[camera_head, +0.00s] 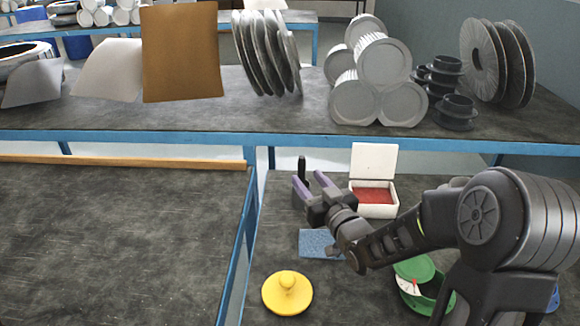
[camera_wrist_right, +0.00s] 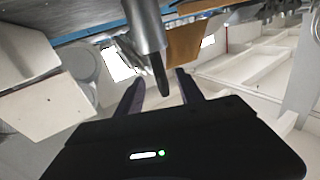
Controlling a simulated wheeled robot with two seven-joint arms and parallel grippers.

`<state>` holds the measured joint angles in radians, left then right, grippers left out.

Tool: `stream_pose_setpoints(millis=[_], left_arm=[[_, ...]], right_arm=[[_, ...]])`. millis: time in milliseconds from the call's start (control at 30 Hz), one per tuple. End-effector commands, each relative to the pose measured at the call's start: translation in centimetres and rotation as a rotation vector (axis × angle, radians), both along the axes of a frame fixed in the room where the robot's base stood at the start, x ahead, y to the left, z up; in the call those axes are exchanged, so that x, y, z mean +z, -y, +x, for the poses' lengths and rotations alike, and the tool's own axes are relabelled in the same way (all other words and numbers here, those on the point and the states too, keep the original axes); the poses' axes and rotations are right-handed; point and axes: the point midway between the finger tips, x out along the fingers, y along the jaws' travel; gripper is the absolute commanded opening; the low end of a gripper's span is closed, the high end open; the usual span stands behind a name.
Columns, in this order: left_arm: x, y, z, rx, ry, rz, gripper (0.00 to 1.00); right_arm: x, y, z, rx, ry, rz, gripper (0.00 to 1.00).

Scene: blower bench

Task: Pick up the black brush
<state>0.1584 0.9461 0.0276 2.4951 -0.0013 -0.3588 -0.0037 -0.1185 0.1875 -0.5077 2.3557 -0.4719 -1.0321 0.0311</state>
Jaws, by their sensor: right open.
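The black brush (camera_head: 302,166) shows in the head view as a dark upright stick just beyond my right gripper's fingers. The right wrist view, which looks upside down, shows a dark tip (camera_wrist_right: 160,76) on a grey cylinder, likely the same brush and its lower part or holder. My right gripper (camera_head: 309,183) is open, its purple fingers pointing towards the brush. In the wrist view the dark tip appears between the two fingers (camera_wrist_right: 161,84); whether they touch it I cannot tell. The brush's lower part is hidden in the head view. My left gripper is out of view.
An open white box (camera_head: 374,209) with red contents stands right of the gripper. A blue sponge-like pad (camera_head: 314,243) lies below the gripper. A yellow lidded piece (camera_head: 287,295) and a green container (camera_head: 412,269) are nearer. The left bench (camera_head: 110,240) is mostly bare.

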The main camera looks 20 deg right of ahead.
Motion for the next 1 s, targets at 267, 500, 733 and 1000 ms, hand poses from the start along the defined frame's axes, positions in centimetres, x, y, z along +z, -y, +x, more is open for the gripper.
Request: stream_pose_setpoints(millis=[267,500,733,1000], left_arm=[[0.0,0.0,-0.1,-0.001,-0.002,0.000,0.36],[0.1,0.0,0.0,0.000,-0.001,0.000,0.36],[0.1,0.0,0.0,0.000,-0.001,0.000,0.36],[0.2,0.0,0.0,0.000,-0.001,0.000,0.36]], right_arm=[[0.0,0.0,0.0,0.000,0.000,0.000,0.44],[-0.1,-0.1,1.6,0.001,-0.001,-0.001,0.44],[0.0,-0.1,2.6,0.000,0.001,0.000,0.44],[-0.1,-0.1,3.2,0.001,-0.001,-0.001,0.44]])
